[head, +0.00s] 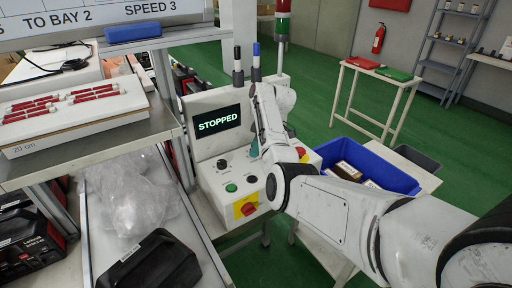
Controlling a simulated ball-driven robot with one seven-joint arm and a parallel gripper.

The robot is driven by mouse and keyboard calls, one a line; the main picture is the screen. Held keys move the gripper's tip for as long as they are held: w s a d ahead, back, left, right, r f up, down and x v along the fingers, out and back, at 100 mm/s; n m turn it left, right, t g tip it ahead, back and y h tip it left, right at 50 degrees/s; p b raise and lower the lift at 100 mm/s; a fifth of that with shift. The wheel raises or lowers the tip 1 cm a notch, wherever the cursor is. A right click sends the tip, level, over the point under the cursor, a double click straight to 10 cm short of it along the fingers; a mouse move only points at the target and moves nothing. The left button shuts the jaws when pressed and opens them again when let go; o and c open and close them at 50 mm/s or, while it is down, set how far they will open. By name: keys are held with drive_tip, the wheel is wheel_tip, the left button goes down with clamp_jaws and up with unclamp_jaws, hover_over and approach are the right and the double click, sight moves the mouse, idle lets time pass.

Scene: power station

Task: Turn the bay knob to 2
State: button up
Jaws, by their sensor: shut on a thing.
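The control box (210,110) has a sloped panel and a screen (219,121) reading STOPPED. My gripper (254,150) is at the upper middle of the panel, partly hidden by my arm. It is shut on what seems to be the bay knob, which my fingers and arm hide, so its setting cannot be read. A black knob (222,164) stands free at the panel's left. A sign (100,18) above reads TO BAY 2 and SPEED 3.
The panel has a green button (231,188) and a red switch on a yellow plate (247,207). A blue crate (395,177) with boxes stands to the right. A shelf with a carton of red tubes (75,112) is at the left.

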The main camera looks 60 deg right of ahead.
drive_tip(key=o, duration=1)
drive_tip(key=v, duration=1)
drive_tip(key=shift+r, duration=0.4)
drive_tip(key=shift+s, duration=0.1)
